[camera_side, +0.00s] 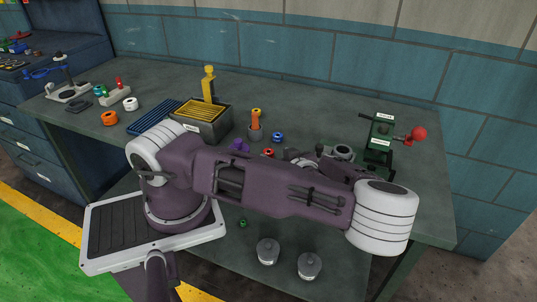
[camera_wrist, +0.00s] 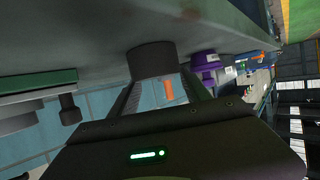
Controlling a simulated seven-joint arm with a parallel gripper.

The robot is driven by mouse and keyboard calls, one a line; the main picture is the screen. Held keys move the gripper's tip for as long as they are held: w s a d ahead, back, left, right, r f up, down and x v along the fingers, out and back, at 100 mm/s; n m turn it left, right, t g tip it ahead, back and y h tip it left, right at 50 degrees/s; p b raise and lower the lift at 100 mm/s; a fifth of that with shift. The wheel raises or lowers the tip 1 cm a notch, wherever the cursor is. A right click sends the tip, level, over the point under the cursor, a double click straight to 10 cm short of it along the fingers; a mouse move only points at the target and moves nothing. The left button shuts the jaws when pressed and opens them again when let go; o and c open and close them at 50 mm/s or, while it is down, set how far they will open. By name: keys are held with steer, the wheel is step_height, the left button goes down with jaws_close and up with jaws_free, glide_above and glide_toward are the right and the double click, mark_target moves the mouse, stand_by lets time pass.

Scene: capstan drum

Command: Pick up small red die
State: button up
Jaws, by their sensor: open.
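A small red thing (camera_side: 268,152) lies on the bench in the side view, just behind my arm. It is the likeliest red die, but it is too small to tell its shape. I cannot make out a red die in the wrist view. My gripper (camera_wrist: 163,92) shows in the wrist view with its two dark fingers apart. An orange thing (camera_wrist: 167,90) shows in the gap between them, and a dark round thing (camera_wrist: 150,58) is near the fingertips. I cannot tell whether they touch it. In the side view my arm mostly hides the gripper.
A purple piece (camera_side: 239,146), a blue ring-like piece (camera_side: 277,137) and an orange-topped holder (camera_side: 256,125) stand near the red thing. A green machine with a red knob (camera_side: 418,133) is at right. A grey box with yellow slats (camera_side: 201,122) is at left.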

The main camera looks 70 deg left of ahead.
mark_target(269, 153)
steer(key=x, duration=0.4)
steer(key=shift+s+a+f, duration=0.1)
steer(key=shift+s+a, duration=0.05)
steer(key=shift+s, duration=0.05)
jaws_close()
